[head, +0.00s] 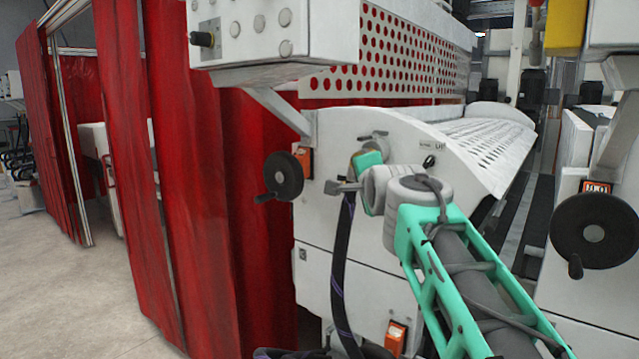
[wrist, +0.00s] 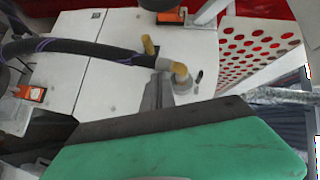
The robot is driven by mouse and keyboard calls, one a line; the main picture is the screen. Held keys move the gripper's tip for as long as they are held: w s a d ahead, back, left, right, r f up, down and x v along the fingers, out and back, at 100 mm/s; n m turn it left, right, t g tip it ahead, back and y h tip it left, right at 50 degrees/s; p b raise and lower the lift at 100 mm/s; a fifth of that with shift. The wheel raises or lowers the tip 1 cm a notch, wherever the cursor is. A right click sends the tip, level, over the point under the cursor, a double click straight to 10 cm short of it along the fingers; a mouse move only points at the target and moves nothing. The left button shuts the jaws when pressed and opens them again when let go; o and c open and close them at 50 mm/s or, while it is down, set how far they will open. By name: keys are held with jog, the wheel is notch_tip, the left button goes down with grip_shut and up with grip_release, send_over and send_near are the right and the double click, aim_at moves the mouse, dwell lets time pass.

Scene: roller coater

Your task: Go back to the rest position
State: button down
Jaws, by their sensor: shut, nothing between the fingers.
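My gripper (head: 343,187) is in front of the white side panel of the coating machine (head: 430,142), near the middle of the head view. It is shut and holds nothing. In the wrist view, the dark fingers of my gripper (wrist: 158,92) point up, towards the end of a black hose (wrist: 75,48). Whether they touch the fitting there cannot be told. In the head view the hose (head: 339,275) hangs just below my gripper, and its top end is partly hidden behind the gripper.
A black handwheel (head: 284,176) sticks out left of my gripper, beside a red curtain (head: 200,200). A control box (head: 270,35) overhangs above. A second handwheel (head: 593,232) is at the right. Open floor (head: 65,290) lies at the left.

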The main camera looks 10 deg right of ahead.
jog(key=s+f+n+g+p, duration=0.3)
jog(key=s+f+n+g, duration=0.3)
jog(key=s+f, duration=1)
jog(key=s+a+f+n+g+p, duration=0.1)
jog(key=s+f+n+g+p, duration=0.2)
jog(key=s+f, duration=1.3)
jog(key=s+n+g, duration=0.1)
jog(key=n+g, duration=0.2)
jog(key=n, duration=0.3)
jog(key=shift+a+n, duration=0.2)
jog(key=shift+n, duration=0.1)
jog(key=c, duration=2.2)
grip_release()
